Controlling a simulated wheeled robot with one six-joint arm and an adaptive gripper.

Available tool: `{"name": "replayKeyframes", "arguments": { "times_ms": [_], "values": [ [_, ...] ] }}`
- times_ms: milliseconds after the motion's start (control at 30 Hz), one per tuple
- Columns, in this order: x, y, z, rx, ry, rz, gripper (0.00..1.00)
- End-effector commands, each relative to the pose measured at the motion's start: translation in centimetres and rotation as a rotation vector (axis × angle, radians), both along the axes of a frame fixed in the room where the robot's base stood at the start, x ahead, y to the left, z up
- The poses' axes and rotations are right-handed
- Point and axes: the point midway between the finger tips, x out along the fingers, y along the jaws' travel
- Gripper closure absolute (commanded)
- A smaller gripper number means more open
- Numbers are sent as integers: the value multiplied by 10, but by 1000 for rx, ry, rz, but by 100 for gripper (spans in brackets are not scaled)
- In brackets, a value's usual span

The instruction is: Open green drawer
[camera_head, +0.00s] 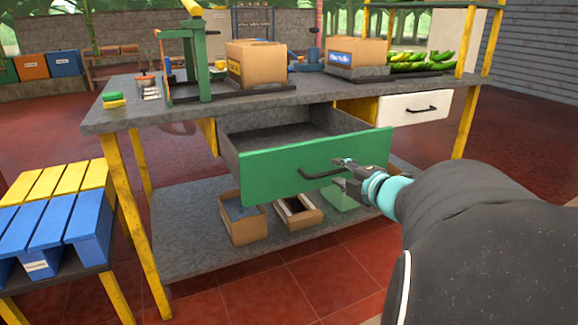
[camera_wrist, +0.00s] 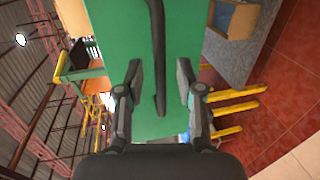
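The green drawer (camera_head: 300,165) under the table is pulled well out, and its grey inside shows from above. Its green front also fills the middle of the wrist view (camera_wrist: 110,25). The black bar handle (camera_head: 318,174) sits on that front. My gripper (camera_head: 347,174) is at the right end of the handle in the head view. In the wrist view my gripper (camera_wrist: 160,72) is open, with one finger on each side of the handle (camera_wrist: 158,30) and a visible gap to both.
A white drawer (camera_head: 415,107) to the right is shut. The grey worktable (camera_head: 130,118) holds cardboard boxes (camera_head: 257,63), green bananas (camera_head: 425,62) and a green stand. Bins (camera_head: 242,222) stand on the lower shelf. Blue and yellow crates (camera_head: 50,225) are at left. Red tiled floor in front is clear.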

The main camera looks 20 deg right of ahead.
Motion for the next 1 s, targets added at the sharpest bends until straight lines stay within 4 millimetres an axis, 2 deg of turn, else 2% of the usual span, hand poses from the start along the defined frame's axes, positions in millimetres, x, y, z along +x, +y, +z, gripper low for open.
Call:
{"name": "replayKeyframes", "arguments": {
  "times_ms": [200, 500, 700, 1000],
  "values": [
    [-42, -2, 9, -2, -1, -6, 63],
    [-84, -3, 18, -3, 0, -4, 63],
    [-96, -3, 20, 0, 1, -1, 63],
    [-99, -3, 20, 0, 1, 0, 63]
  ]
}}
